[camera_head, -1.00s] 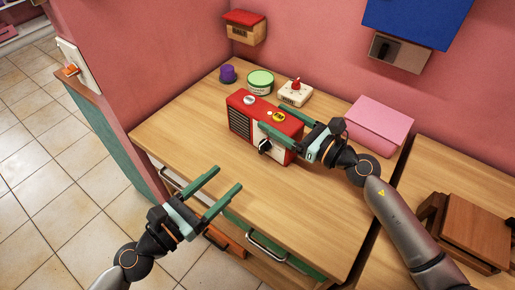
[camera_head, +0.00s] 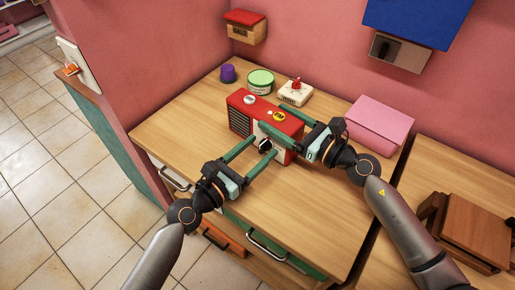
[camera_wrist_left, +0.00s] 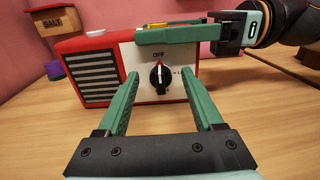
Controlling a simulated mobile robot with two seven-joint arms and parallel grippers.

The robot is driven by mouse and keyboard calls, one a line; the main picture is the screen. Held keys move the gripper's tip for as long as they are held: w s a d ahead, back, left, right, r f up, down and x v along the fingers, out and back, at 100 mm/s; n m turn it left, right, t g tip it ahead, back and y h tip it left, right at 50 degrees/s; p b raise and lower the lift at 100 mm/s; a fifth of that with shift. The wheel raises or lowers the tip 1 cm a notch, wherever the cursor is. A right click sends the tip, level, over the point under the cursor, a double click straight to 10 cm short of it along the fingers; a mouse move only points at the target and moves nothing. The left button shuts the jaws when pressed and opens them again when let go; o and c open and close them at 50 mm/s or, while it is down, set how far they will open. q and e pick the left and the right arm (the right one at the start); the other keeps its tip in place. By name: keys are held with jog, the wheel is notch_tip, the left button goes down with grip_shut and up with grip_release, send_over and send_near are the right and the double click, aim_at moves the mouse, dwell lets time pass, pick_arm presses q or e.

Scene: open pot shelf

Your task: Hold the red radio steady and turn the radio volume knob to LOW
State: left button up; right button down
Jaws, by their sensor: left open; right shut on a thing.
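The red radio (camera_head: 264,108) stands on the wooden worktop, with a dark speaker grille on its left and a pale front panel. Its black volume knob (camera_wrist_left: 160,77) has a pointer facing up at the OFF mark. Part of another label shows right of the knob, mostly hidden by a finger. My right gripper (camera_head: 272,117) is shut on the radio's right part from above. My left gripper (camera_head: 262,146) is open in front of the panel. In the left wrist view its fingers (camera_wrist_left: 160,75) lie on either side of the knob; contact cannot be told.
Behind the radio stand a purple item (camera_head: 228,73), a green-lidded tin (camera_head: 260,82) and a white timer (camera_head: 295,93). A pink box (camera_head: 380,125) is at the right. A salt box (camera_head: 245,27) hangs on the wall. The worktop's front is clear.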

pick_arm(q)
jog(key=shift+w+d, duration=0.1)
jog(key=shift+c, duration=0.2)
grip_shut()
dwell(0.4)
